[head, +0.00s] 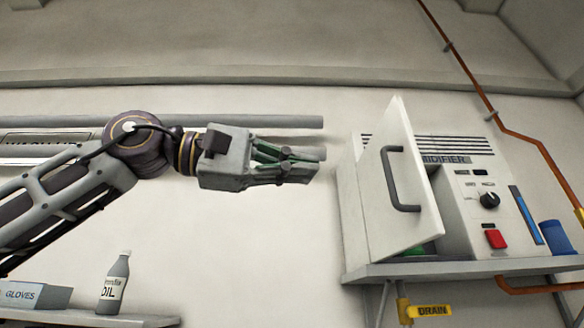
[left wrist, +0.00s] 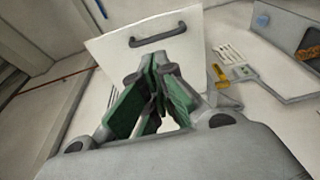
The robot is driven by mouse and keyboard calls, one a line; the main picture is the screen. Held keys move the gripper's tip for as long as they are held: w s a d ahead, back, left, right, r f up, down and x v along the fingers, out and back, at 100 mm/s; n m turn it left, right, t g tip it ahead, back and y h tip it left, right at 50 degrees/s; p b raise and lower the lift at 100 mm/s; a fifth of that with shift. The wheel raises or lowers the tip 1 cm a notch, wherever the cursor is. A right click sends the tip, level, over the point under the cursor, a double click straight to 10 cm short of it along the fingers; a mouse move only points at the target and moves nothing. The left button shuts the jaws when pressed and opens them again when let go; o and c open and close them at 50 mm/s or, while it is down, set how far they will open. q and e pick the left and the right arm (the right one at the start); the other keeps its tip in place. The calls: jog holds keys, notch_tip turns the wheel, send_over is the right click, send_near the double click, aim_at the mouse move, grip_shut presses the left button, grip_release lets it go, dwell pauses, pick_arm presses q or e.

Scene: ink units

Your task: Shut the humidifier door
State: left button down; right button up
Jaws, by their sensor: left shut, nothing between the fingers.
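The humidifier (head: 464,182) is a white box on a wall shelf at the right of the head view. Its white door (head: 402,228) stands open, swung out to the left, with a dark grey handle (head: 394,180) on its face. The door also fills the upper middle of the left wrist view (left wrist: 200,50), its handle (left wrist: 158,34) near the top. My left gripper (head: 316,164) is shut and empty, left of the door with a gap between them. Its green-padded fingers (left wrist: 158,78) point toward the door. Something green shows partly behind the door's lower edge. My right gripper is not in view.
The shelf (head: 470,268) under the humidifier carries a blue cylinder (head: 553,237) at its right. A yellow drain tag (head: 430,311) hangs below. A lower left shelf holds an oil bottle (head: 115,284) and a gloves box (head: 35,295). Copper pipe (head: 466,62) runs along the right wall.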

pick_arm(q)
jog(key=p+x, duration=0.3)
jog(key=x, duration=0.8)
jog(key=shift+d, duration=0.2)
dwell(0.4)
